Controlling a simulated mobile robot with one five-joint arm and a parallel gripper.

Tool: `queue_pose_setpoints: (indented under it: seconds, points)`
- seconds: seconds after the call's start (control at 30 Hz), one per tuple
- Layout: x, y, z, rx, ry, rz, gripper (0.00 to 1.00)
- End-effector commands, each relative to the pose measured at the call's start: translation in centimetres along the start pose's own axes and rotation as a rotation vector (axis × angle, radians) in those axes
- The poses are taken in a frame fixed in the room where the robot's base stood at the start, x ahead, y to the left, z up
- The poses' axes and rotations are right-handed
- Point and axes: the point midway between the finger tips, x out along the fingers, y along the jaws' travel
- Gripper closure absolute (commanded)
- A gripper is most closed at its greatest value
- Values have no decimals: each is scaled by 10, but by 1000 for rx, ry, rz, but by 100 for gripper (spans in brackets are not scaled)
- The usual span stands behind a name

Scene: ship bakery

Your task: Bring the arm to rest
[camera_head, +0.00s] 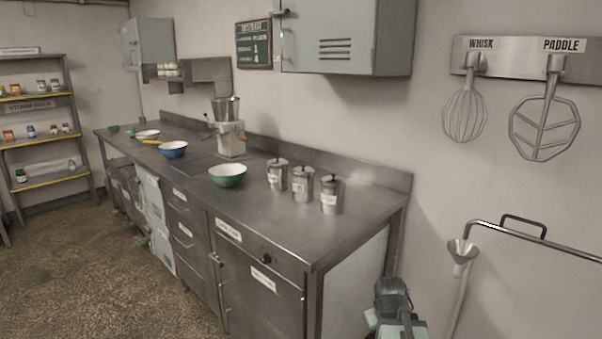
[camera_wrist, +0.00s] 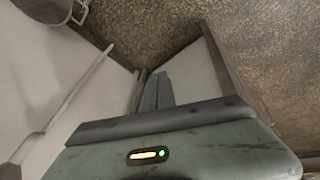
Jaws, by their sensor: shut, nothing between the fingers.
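My gripper (camera_wrist: 157,92) shows in the wrist view, its two dark grey fingers close together with nothing between them. Its pale green housing fills the bottom of that view, with a small orange and green light on it. The fingers point toward the lower wall and floor. In the head view, part of my arm shows low at the right, beside the near end of the steel counter (camera_head: 290,222). The fingertips cannot be made out there.
On the counter stand a green bowl (camera_head: 228,176), a blue bowl (camera_head: 173,149), lidded canisters (camera_head: 303,185) and a white machine (camera_head: 231,138). A whisk (camera_head: 465,115) and a paddle (camera_head: 545,125) hang right. A pipe with a funnel (camera_head: 462,253) is near my arm. The floor at left is clear.

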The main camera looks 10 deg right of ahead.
Motion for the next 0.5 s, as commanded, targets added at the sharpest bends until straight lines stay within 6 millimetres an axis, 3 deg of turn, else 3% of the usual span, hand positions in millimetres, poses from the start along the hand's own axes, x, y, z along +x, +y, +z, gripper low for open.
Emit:
queue_pose_setpoints:
  seconds: [0.03, 0.1, 0.3, 0.37, 0.47, 0.5]
  points:
    - [-3, -34, -9, -34, -6, -26, 100]
    - [-6, -74, -15, -68, -20, -59, 100]
    - [-21, -170, -13, -121, -89, -142, 100]
    - [-26, -193, -2, -99, -141, -167, 100]
    - [-37, -198, 37, 93, -321, -187, 100]
    - [-56, -194, 29, 103, -316, -184, 100]
